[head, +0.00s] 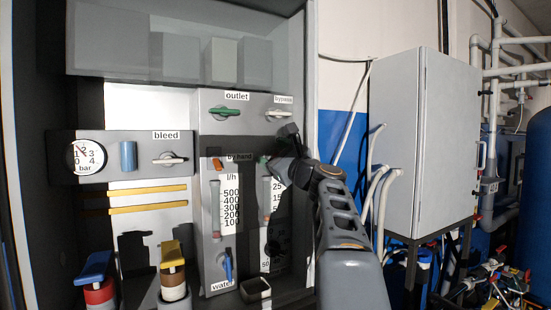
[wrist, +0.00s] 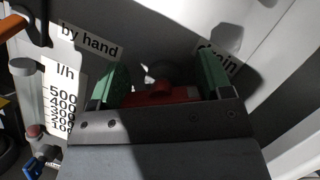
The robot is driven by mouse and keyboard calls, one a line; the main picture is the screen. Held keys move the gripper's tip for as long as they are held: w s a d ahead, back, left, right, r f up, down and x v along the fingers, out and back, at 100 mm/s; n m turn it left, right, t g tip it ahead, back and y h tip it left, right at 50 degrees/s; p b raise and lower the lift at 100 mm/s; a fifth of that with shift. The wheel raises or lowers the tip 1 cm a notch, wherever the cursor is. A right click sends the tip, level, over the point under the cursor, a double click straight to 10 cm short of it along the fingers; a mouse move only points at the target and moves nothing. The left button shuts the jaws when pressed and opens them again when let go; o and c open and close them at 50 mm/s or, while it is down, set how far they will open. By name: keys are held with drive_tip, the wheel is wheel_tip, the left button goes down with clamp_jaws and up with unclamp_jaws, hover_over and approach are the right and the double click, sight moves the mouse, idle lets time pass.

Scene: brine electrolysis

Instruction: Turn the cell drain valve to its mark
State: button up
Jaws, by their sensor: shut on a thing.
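The drain valve's red handle (wrist: 160,94) shows in the wrist view, between the two green fingers of my gripper (wrist: 164,78). The gripper is shut on the handle. The drain label (wrist: 218,58) is beside the right finger and partly covered by it. I cannot make out a mark for the valve. In the head view my gripper (head: 276,163) is at the right side of the grey panel, below the bypass handle, and the arm hides the drain valve.
Near my gripper are the green outlet handle (head: 226,112), the white bypass handle (head: 281,114) and the flow tube scale (head: 230,205). The bleed valve (head: 170,159) and pressure gauge (head: 86,158) are left. A cabinet side wall (head: 311,120) stands close to the arm's right.

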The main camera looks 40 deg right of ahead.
drive_tip(key=n+g, duration=0.1)
drive_tip(key=n, duration=0.3)
drive_tip(key=n+g+y, duration=0.1)
drive_tip(key=n, duration=0.3)
drive_tip(key=f+n+g+y+p, duration=0.1)
drive_tip(key=n+g, duration=0.1)
drive_tip(key=n, duration=0.2)
drive_tip(key=shift+a, duration=0.25)
drive_tip(key=shift+n, duration=0.3)
drive_tip(key=o, duration=0.9)
drive_tip(key=shift+f, duration=0.1)
